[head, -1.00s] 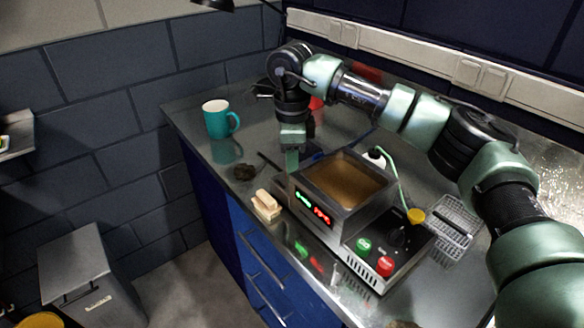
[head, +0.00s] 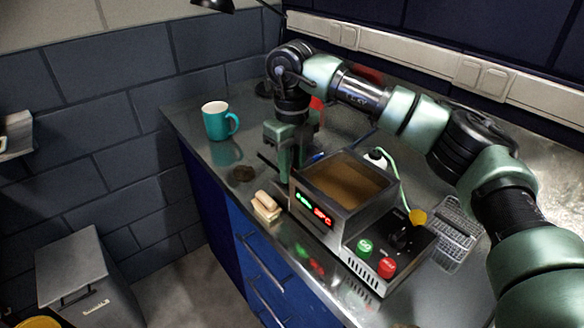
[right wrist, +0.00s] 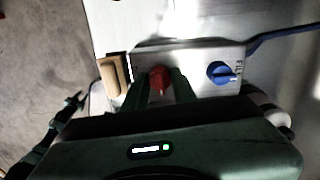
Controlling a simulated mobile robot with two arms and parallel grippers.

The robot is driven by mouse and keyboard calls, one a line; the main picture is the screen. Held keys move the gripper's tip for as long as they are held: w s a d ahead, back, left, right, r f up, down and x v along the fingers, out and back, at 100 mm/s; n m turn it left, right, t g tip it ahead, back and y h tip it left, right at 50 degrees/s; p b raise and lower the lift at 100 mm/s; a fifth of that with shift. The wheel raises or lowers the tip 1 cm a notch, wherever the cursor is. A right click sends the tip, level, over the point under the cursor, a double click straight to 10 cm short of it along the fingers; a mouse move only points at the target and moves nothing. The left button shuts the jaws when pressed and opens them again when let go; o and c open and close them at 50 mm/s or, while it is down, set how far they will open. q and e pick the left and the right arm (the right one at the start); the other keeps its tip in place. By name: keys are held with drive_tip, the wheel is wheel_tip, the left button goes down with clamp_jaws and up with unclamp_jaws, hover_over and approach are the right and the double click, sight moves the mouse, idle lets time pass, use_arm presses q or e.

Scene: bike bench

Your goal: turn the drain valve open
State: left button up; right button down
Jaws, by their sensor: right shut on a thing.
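The tank (head: 352,214) is a metal box with brown liquid and a lit display, standing on the bench. In the right wrist view a pale panel (right wrist: 199,62) carries a red knob (right wrist: 159,78) and a blue knob (right wrist: 221,73) with lettering beside it that looks like "FILL". My right gripper (head: 289,172) points down at the tank's left end. In the right wrist view its fingers (right wrist: 160,86) are shut on the red knob, one on each side. In the head view the red knob is hidden behind the gripper. My left gripper is not in view.
A teal mug (head: 215,122) stands at the back left. A control box with green (head: 364,247) and red (head: 386,268) buttons and a wire basket (head: 458,228) are right.

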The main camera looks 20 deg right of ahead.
sight(292, 169)
drive_tip(key=shift+w+r+m, duration=0.1)
drive_tip(key=shift+r+m, duration=0.05)
drive_tip(key=shift+m, duration=0.45)
drive_tip(key=c, duration=1.4)
unclamp_jaws()
wheel_tip(292, 169, up, 8)
drive_tip(key=shift+f+b, duration=0.15)
drive_tip(key=shift+b, duration=0.3)
